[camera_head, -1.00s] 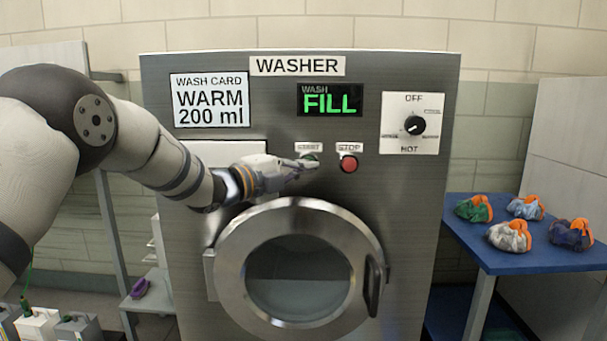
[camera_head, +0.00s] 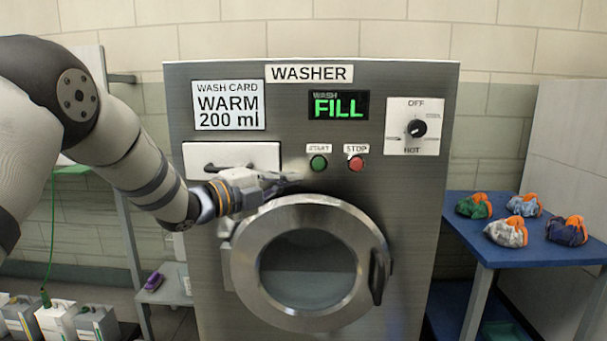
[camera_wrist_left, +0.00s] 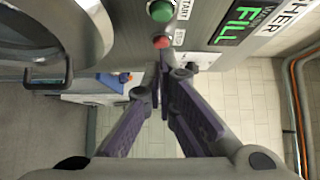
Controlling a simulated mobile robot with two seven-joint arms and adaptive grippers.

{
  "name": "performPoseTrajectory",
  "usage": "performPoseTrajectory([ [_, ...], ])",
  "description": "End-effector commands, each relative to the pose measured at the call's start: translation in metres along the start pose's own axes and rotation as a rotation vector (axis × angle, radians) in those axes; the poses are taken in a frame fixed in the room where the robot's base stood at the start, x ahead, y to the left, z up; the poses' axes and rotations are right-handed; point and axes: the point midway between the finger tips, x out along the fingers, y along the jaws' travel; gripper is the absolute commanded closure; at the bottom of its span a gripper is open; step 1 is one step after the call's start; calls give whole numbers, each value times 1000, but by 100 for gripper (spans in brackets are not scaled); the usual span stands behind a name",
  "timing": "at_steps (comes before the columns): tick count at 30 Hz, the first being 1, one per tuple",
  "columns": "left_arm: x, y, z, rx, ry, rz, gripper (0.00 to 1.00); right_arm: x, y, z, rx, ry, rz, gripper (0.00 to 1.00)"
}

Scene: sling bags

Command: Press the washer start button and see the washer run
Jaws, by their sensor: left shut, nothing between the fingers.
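The washer (camera_head: 420,215) is a grey metal front with a round glass door (camera_head: 310,272), which is closed. Its display (camera_head: 338,105) reads "WASH FILL" in green. The green start button (camera_head: 318,163) sits below the display, with the red stop button (camera_head: 356,163) to its right. Both buttons also show in the left wrist view, the start button (camera_wrist_left: 161,11) and the stop button (camera_wrist_left: 161,42). My left gripper (camera_head: 292,179) is shut and empty, below and left of the start button and apart from it. My right gripper is not in view.
The dial (camera_head: 417,128) points toward the left, between OFF and HOT. A card (camera_head: 228,105) reads "WARM 200 ml". A blue table (camera_head: 520,252) at right holds several sling bags with orange straps. Several small containers (camera_head: 62,320) stand at lower left.

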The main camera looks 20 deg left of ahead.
Motion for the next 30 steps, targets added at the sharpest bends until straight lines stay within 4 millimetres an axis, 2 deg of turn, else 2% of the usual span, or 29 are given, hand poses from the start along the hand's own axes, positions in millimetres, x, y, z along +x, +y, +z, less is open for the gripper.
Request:
performPoseTrajectory([
  [1, -9, -6, 0, 2, -1, -6, 100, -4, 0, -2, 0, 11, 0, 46],
  [3, -16, -4, 0, 1, 0, -5, 100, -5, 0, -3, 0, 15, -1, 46],
  [7, -22, -2, 0, 1, 1, -2, 100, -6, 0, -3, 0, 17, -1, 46],
  [30, -22, 0, 0, 0, 2, -1, 100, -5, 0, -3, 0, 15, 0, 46],
])
